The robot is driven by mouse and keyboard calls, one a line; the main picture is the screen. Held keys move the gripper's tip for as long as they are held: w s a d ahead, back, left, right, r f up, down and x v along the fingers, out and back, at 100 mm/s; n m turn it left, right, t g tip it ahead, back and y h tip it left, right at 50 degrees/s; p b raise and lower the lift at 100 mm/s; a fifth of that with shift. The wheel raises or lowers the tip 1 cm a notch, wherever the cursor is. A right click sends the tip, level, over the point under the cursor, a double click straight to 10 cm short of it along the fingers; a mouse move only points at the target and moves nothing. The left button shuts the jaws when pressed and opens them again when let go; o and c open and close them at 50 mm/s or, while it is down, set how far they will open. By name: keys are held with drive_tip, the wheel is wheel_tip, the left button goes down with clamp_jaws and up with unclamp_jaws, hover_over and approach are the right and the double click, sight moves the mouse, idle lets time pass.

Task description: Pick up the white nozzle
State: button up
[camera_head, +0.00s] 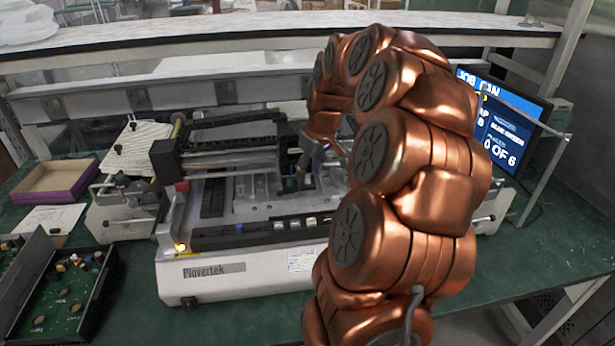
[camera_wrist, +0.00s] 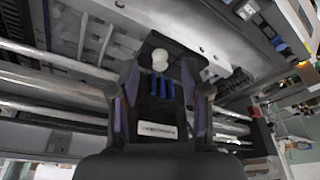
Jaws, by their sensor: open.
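A small white nozzle (camera_wrist: 160,60) shows in the wrist view, at the upper end of a dark block. My gripper (camera_wrist: 162,74) is open, with one finger on each side of the dark block, and the nozzle shows in the gap between the fingers. I see no clear grip on it, and the exact depth between fingertips and nozzle is hard to tell. In the head view my gripper (camera_head: 318,168) reaches down into the Plovertek machine (camera_head: 232,278); the nozzle cannot be made out there.
Metal rails (camera_wrist: 60,62) and machine parts lie close around my gripper. The machine's gantry (camera_head: 222,150) stands to its left. A monitor (camera_head: 500,125) stands at right, an open box (camera_head: 55,180) and a circuit board tray (camera_head: 70,290) at left. A shelf (camera_head: 270,28) spans the back.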

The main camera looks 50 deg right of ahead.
drive_tip(key=shift+x, duration=0.8)
drive_tip(key=shift+c, duration=0.4)
drive_tip(key=c, duration=0.8)
drive_tip(key=shift+o, duration=0.2)
drive_tip(key=shift+r, duration=0.1)
